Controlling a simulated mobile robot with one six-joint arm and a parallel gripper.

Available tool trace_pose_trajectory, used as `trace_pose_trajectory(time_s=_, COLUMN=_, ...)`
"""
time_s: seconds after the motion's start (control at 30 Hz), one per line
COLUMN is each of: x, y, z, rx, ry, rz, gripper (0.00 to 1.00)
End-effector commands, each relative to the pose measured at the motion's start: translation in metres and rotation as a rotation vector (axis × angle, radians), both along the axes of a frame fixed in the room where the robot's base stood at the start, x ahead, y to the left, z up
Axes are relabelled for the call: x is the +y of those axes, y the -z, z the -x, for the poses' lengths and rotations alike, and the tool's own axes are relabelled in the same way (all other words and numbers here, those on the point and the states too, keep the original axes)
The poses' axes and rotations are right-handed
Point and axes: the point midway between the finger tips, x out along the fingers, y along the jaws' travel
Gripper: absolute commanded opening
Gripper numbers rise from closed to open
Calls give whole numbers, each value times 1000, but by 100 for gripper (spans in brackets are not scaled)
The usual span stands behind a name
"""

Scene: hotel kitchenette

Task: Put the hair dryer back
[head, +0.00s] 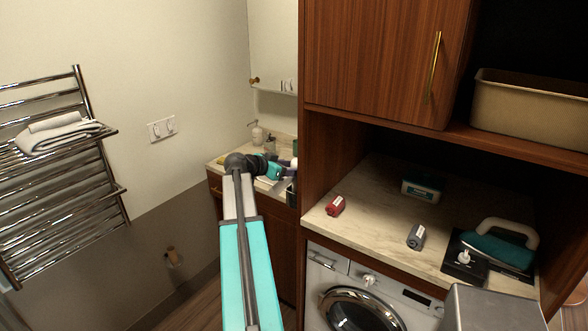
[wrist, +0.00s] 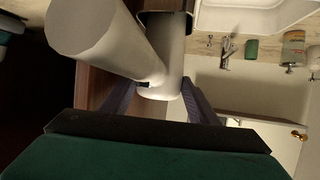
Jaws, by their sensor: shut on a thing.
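The hair dryer (wrist: 105,38) is white, with a wide round barrel at upper left in the wrist view and a narrower handle running down between the fingers. My gripper (wrist: 158,84) is shut on the handle. In the head view my gripper (head: 285,162) is over the far counter, beside the wooden cabinet side; the dryer is too small and covered there to make out clearly. A dark-rimmed holder (wrist: 184,14) is just behind the dryer in the wrist view; I cannot tell whether they touch. A dark container (head: 291,192) stands at the counter's edge in the head view.
The far counter (head: 228,157) carries a soap bottle (head: 257,134). The wrist view shows a tap (wrist: 227,46), a green item (wrist: 252,49) and a bottle (wrist: 293,48). The tall wooden cabinet (head: 318,190) closes off the right side. A towel rail (head: 110,170) is on the left wall.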

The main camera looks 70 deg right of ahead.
Motion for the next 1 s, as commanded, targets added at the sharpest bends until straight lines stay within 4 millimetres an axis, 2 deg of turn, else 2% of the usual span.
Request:
trace_pose_trajectory(time_s=0.1, x=0, y=2, z=0, rx=1, ry=-1, rz=2, gripper=1)
trace_pose_trajectory(time_s=0.13, x=0, y=2, z=0, rx=0, ry=0, rz=0, gripper=58)
trace_pose_trajectory(time_s=0.17, x=0, y=2, z=0, rx=0, ry=0, rz=0, gripper=62)
trace_pose_trajectory(time_s=0.67, x=0, y=-2, z=0, rx=1, ry=0, rz=0, gripper=62)
trace_pose_trajectory(time_s=1.0, x=36, y=-15, z=-21, rx=-1, ry=-3, rz=1, gripper=62)
